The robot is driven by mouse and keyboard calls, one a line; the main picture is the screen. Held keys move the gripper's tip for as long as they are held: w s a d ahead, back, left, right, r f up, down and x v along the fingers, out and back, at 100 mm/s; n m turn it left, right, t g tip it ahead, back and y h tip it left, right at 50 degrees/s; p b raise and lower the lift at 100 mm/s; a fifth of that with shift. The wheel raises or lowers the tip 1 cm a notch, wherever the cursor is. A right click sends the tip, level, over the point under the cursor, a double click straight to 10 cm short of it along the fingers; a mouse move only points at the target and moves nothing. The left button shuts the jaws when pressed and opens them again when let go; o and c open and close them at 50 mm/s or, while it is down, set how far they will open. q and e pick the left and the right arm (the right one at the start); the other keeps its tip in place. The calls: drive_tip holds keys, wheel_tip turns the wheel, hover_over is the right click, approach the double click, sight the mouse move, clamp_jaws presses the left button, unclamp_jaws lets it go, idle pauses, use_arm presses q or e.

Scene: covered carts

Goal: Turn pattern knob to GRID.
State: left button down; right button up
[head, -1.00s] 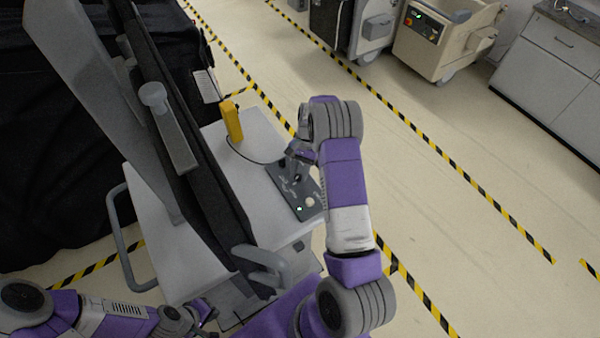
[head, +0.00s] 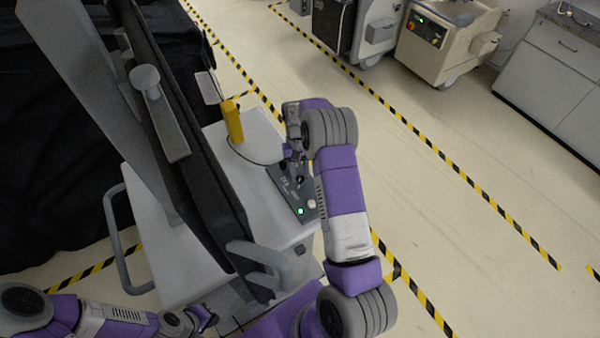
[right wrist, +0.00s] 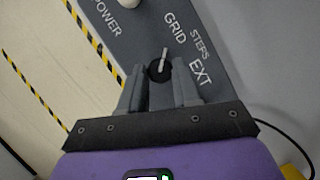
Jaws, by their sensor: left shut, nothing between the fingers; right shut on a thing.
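The dark control panel (head: 284,183) lies on the cart top, and in the right wrist view (right wrist: 147,28) it shows the labels POWER, GRID, STEPS and EXT. The round black pattern knob (right wrist: 158,73) has a white pointer that points up and slightly right, roughly toward GRID. My right gripper (right wrist: 158,78) is shut on the knob, one finger on each side. In the head view my right gripper (head: 294,170) is over the panel and hides the knob. My left gripper (head: 207,318) is shut and empty at the lower left, away from the panel.
A yellow handheld device (head: 232,121) with a cable stands behind the panel on the white cart top (head: 262,130). A large dark screen and grey arm rise on the left. Open floor lies right.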

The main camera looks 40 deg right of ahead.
idle(0.4)
drive_tip(key=o, duration=1)
drive_tip(key=shift+o, duration=0.2)
drive_tip(key=shift+r, duration=0.1)
drive_tip(key=v, duration=0.7)
drive_tip(key=shift+r+b, duration=0.2)
drive_tip(key=shift+b, duration=0.1)
drive_tip(key=shift+w, duration=0.1)
